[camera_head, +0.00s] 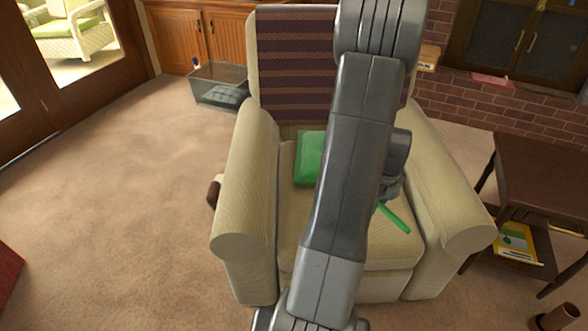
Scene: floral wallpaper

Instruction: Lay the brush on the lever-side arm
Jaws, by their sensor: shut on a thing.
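A cream recliner stands ahead with two padded arms. A brown lever (213,193) sticks out at the outer side of its left arm (246,195), so this is the lever-side arm. Its top is bare. My gripper (383,203) is shut on the green brush (396,218), over the right part of the seat (290,225). Only the brush's green, stick-like end shows; the rest is hidden behind my arm. My gripper's fingers are largely hidden too.
A green folded item (309,158) lies on the seat, partly behind my arm. The chair's right arm (440,190) is bare. A dark side table (540,170) stands at the right. A clear bin (219,84) sits behind left. The carpet at left is open.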

